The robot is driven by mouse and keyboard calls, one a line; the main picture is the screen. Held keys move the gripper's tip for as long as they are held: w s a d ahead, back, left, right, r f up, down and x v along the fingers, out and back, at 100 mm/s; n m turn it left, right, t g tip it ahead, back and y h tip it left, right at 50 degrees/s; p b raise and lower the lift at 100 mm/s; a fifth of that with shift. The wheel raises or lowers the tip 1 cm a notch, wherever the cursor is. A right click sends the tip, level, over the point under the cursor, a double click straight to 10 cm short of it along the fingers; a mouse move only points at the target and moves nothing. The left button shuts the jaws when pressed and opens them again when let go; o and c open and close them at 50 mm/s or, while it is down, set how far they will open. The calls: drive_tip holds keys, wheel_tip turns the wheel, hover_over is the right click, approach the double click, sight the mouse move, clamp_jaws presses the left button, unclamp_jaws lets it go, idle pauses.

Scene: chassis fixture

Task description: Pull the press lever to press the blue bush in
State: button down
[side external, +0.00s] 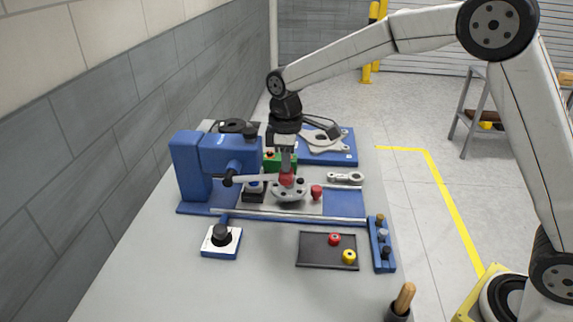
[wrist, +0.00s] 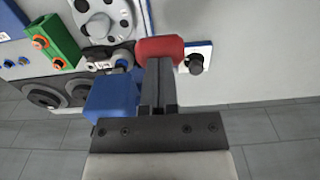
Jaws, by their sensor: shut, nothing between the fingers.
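The blue press (side external: 190,165) stands at the left of the fixture. Its grey lever (side external: 258,179) runs right to a red knob (side external: 287,179). My gripper (side external: 287,171) points down at the knob, its fingers shut and empty. In the wrist view the shut fingertips (wrist: 158,66) are right at the red knob (wrist: 160,47), with the blue press head (wrist: 110,98) beside them. I cannot tell whether they touch the knob. A small blue part, possibly the bush (side external: 254,184), sits on a dark block under the press head, partly hidden by the lever.
A grey round plate (side external: 292,194) lies below the knob, with a red peg (side external: 317,190) at its right. A dark tray (side external: 313,254) holds red and yellow rings. A black-knobbed box (side external: 221,238) stands front left. The bench's front left is clear.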

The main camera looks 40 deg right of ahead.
sight(286, 181)
drive_tip(key=shift+s+f, duration=0.1)
drive_tip(key=shift+f, duration=1.1)
idle(0.6)
drive_tip(key=shift+f, duration=0.75)
idle(0.4)
drive_tip(key=shift+f, duration=0.75)
idle(0.5)
